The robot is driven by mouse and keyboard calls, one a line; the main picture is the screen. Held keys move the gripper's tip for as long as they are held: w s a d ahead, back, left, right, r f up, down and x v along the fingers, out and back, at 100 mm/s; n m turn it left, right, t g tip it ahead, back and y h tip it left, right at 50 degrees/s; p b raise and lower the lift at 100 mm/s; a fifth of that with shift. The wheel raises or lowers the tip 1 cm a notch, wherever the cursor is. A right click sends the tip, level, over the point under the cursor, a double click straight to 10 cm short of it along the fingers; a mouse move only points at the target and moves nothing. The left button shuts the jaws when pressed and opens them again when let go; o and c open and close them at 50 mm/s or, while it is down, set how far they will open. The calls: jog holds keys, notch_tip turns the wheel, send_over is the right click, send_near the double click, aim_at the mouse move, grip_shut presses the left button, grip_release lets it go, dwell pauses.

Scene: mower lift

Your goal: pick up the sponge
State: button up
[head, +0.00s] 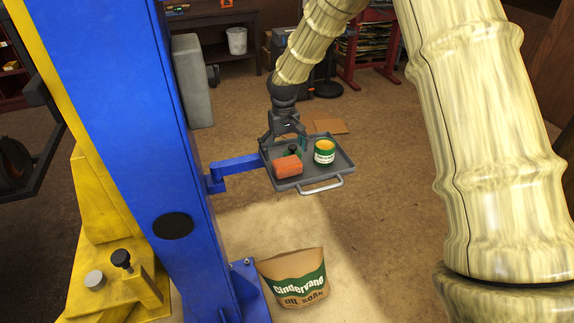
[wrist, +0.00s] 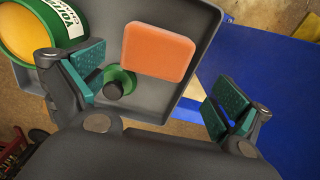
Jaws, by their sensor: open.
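The sponge (head: 287,166) is an orange-red block on the grey tray (head: 312,183), near its left front side in the head view. It also shows in the wrist view (wrist: 158,53) as a rounded orange block, beyond and between the fingers. My gripper (head: 288,138) is above the tray's back left part in the head view. In the wrist view my gripper (wrist: 158,96) has its green-padded fingers wide apart with nothing between the pads. The fingers are apart from the sponge.
A green and yellow tin (head: 324,152) stands on the tray beside the sponge. A small green item with a dark knob (wrist: 117,84) lies close to the left finger. A blue arm (head: 240,164) joins the tray to the blue post (head: 150,130). A Cindervang bag (head: 297,280) stands below.

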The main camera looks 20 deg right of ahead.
aim_at(287, 162)
jog(key=shift+s+d+f+p, duration=0.25)
jog(key=shift+s+f+p, duration=0.1)
jog(key=shift+p, duration=0.1)
jog(key=shift+s+d+f+p, duration=0.15)
jog(key=shift+f+p, duration=0.8)
jog(key=shift+f, duration=1.25)
jog(key=c, duration=1)
